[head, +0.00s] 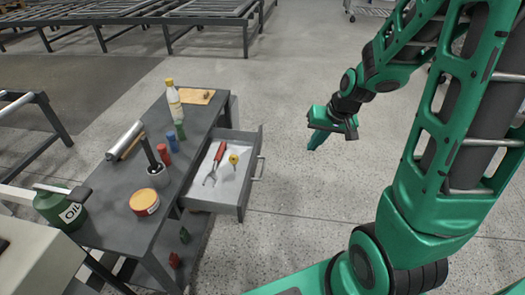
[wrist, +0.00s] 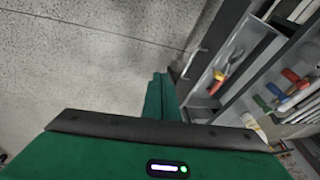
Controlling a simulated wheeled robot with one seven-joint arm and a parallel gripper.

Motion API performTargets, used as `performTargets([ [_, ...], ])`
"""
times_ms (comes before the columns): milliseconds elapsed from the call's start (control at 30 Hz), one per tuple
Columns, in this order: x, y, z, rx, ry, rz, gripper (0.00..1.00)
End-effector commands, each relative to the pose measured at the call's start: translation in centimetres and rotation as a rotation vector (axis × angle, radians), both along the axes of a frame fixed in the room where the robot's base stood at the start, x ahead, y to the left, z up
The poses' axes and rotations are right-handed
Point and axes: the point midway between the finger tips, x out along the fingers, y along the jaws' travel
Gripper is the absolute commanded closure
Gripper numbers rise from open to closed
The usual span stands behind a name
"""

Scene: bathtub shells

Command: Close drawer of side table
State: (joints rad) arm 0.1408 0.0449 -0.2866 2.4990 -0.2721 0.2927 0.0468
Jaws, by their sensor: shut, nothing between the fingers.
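The side table (head: 116,188) is dark grey and stands left of centre in the head view. Its drawer (head: 238,190) is pulled out to the right, with a bar handle (head: 259,168) on its front. Inside lie a red-handled tool (head: 216,160) and a yellow item (head: 233,157). My gripper (head: 316,140) is shut and empty, in the air to the right of the drawer and apart from it. In the wrist view the open drawer (wrist: 207,84) shows at upper right, its handle (wrist: 194,62) facing left, beyond my gripper's fingers (wrist: 160,92).
On the tabletop stand a bottle (head: 173,98), an orange tin (head: 144,202), an oil can (head: 62,207) and several small coloured items. Metal racks (head: 200,20) stand at the back. The floor (head: 300,190) right of the drawer is clear.

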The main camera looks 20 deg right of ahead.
Motion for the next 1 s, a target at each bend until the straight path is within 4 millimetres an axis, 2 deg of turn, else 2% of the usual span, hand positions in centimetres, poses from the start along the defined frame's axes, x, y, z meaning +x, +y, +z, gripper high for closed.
performTargets([
  [33,1.4,0.5,-1.2,0.017,-0.019,0.004,1.00],
  [200,6.1,2.4,-4.2,0.077,-0.119,-0.003,1.00],
  [400,9.6,3.7,-6.6,0.132,-0.204,-0.030,1.00],
  [767,11.4,4.5,-8.2,0.153,-0.236,-0.042,1.00],
  [1000,13.2,5.2,-10.9,0.152,-0.234,-0.041,1.00],
])
